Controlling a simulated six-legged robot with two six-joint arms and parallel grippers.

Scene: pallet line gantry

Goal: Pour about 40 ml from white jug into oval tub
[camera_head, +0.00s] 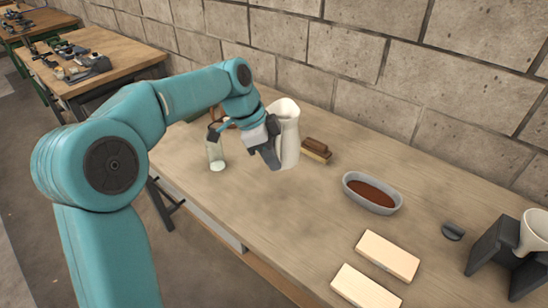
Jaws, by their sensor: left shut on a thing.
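The white jug (288,138) stands upright near the back of the table, left of the middle. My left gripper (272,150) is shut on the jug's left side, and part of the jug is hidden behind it. The inside of the jug is mostly hidden, so I cannot tell its liquid level. The oval tub (357,196) is grey, holds something dark reddish brown, and sits to the right of the jug, apart from it. My right gripper is not in view.
A brush (316,149) lies close right of the jug. Two pale blocks (388,256) lie at the front. A dark stand (497,247) holds a white funnel-like cup (534,232) at right. A brick wall (400,60) runs behind.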

